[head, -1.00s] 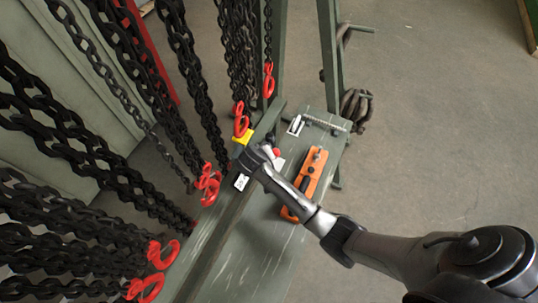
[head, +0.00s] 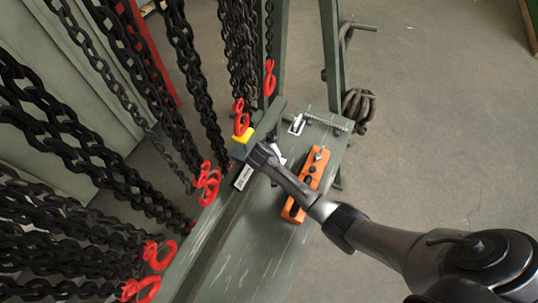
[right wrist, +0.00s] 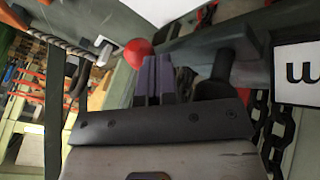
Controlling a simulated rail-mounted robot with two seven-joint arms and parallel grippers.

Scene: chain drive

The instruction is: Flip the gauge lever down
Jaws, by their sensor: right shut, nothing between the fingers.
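My right gripper (head: 258,154) reaches in from the right to the rail at the bench's back edge. In the right wrist view its fingers (right wrist: 154,72) are together with nothing between them. A red ball knob (right wrist: 138,53), which looks like the gauge lever's end, shows close beside the fingertips in that view. I cannot tell whether they touch. In the head view the knob is hidden behind my gripper. A white label (head: 243,177) is on the rail just below the gripper, and it shows with a large letter in the right wrist view (right wrist: 300,72). My left gripper is out of view.
Black chains (head: 185,75) with red hooks (head: 209,185) hang at the left, close to the rail. An orange block (head: 305,185) lies on the green bench (head: 250,250) under my arm. A white bracket and spring (head: 325,122) sit at the bench's far end.

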